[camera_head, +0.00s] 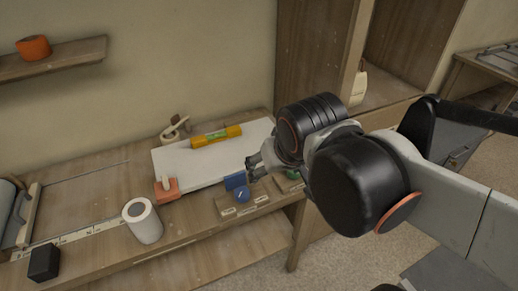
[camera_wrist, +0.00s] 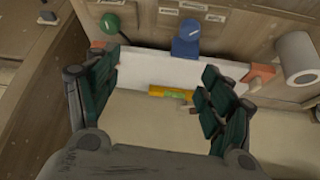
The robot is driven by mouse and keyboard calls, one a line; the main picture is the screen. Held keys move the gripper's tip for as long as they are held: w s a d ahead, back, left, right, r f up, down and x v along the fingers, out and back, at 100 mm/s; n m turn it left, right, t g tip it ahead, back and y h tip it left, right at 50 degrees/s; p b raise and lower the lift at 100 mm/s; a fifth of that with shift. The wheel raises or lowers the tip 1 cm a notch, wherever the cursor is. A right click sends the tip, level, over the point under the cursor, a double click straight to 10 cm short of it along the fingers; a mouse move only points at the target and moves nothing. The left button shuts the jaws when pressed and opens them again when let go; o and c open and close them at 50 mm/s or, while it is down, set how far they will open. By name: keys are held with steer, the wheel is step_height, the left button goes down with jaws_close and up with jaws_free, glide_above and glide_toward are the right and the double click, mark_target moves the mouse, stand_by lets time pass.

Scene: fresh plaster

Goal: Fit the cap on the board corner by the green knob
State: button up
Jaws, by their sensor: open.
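The white board (camera_head: 205,162) lies on the bench; its front edge shows in the wrist view (camera_wrist: 150,66). An orange cap (camera_head: 166,190) sits at its front-left corner, and shows at right in the wrist view (camera_wrist: 262,75). The green knob (camera_head: 292,174) is by the right front corner, partly hidden by my arm; it is clear in the wrist view (camera_wrist: 110,23). A small orange patch (camera_wrist: 98,44) shows beside it, too small to identify. A blue block (camera_head: 235,181) stands at the front edge by a blue knob (camera_head: 241,195). My gripper (camera_head: 256,167) is open and empty above the board's right side.
A yellow level (camera_head: 215,135) lies on the board. A white roll (camera_head: 142,220) and a black block (camera_head: 44,262) stand at left on the bench. An orange object (camera_head: 34,47) is on the wall shelf. A wooden cabinet post (camera_head: 345,65) rises behind my arm.

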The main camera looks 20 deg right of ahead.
steer(key=shift+s+a+n+t+y, duration=0.5)
steer(key=shift+s+a+n, duration=0.15)
steer(key=shift+s, duration=0.2)
stand_by(0.7)
